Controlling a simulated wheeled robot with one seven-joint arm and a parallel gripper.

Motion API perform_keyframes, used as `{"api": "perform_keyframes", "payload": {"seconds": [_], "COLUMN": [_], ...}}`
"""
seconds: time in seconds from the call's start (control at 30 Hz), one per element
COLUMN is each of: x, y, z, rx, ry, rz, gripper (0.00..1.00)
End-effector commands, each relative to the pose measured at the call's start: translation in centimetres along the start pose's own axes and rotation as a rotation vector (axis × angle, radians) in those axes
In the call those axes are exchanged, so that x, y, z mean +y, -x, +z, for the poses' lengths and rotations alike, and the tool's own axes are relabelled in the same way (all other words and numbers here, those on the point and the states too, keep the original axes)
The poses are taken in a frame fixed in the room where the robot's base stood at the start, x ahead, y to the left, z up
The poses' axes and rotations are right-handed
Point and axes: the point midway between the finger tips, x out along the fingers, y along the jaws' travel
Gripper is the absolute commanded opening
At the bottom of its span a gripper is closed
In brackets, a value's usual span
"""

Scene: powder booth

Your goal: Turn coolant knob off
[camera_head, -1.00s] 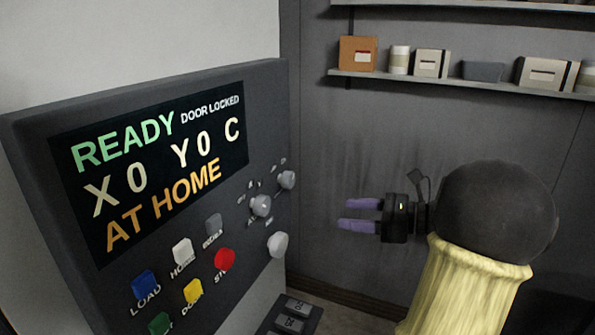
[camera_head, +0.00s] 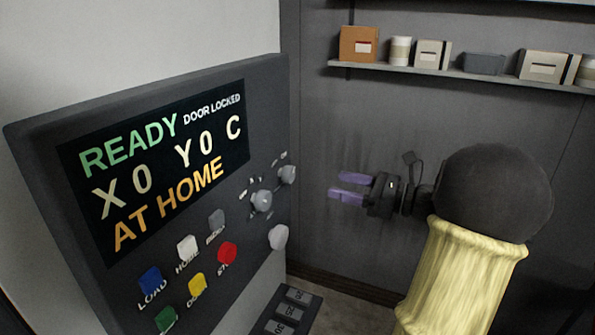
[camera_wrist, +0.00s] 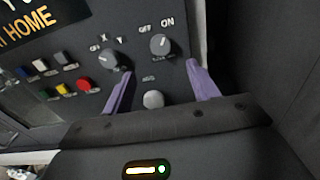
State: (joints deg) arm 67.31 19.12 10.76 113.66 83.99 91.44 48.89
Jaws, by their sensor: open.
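The control panel (camera_head: 70,262) carries several knobs and buttons at its right part. The knob marked OFF and ON, the likely coolant knob (camera_wrist: 160,45), shows in the wrist view; its lower label is too small to read. In the head view this knob (camera_head: 287,174) is the upper right one. A second knob (camera_wrist: 109,59), marked OFF, X and Y, sits left of it, also seen in the head view (camera_head: 261,200). My gripper (camera_head: 350,188) is open and empty, its purple fingers pointing at the panel, apart from it. In the wrist view the fingers flank the area below the knobs.
A round pale knob (camera_wrist: 153,99) sits below the others. Coloured buttons, including a red button (camera_head: 227,253), lie to the left. A shelf (camera_head: 440,72) with boxes is on the back wall. Free air lies between my gripper and the panel.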

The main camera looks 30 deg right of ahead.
Motion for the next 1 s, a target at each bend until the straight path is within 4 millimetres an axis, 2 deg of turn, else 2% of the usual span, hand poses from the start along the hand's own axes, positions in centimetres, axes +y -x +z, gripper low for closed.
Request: {"api": "perform_keyframes", "payload": {"seconds": [0.3, 0.6, 0.73, 1.0], "x": [0.1, 0.0, 0.0, 0.0], "y": [-5.8, -10.5, -11.5, -11.6], "z": [0.3, 0.2, 0.0, -0.1], "rx": [0.000, 0.000, 0.001, 0.001], "ry": [-0.001, -0.001, -0.001, 0.000], "rz": [0.004, 0.002, 0.001, -0.001], "gripper": [0.59, 0.59, 0.59, 0.59]}}
